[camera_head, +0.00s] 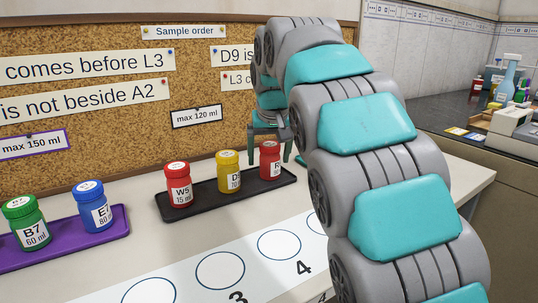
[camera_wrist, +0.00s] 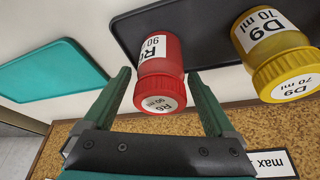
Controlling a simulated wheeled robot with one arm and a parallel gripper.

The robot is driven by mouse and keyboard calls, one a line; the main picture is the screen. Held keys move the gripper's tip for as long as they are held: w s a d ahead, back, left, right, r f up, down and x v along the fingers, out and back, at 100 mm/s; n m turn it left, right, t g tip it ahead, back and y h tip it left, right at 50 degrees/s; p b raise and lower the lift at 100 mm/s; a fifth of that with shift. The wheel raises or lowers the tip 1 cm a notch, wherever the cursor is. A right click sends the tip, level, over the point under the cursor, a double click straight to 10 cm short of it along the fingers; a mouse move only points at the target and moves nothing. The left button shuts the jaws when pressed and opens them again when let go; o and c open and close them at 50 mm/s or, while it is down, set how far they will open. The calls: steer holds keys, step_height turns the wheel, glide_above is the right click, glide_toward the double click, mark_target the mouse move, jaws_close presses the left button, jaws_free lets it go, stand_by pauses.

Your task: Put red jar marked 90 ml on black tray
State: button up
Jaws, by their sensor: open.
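The red jar marked R6, 90 ml (camera_wrist: 157,75), stands upright on the right end of the black tray (camera_wrist: 215,65). My gripper (camera_wrist: 159,78) is open, with one finger on each side of the R6 jar's lid end and visible gaps between.
Yellow jar D9, 70 ml (camera_head: 229,172) stands beside R6; red jar W5, 15 ml (camera_head: 178,185) is at the left end. A purple tray (camera_head: 70,240) holds green and blue jars. A teal tray (camera_wrist: 50,68) lies nearby. A corkboard (camera_head: 100,120) stands behind.

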steer(key=shift+r, duration=0.55)
steer(key=p+v, duration=0.2)
steer(key=v, duration=0.9)
steer(key=shift+s, duration=0.2)
steer(key=shift+s+d, duration=0.1)
steer(key=shift+d, duration=0.1)
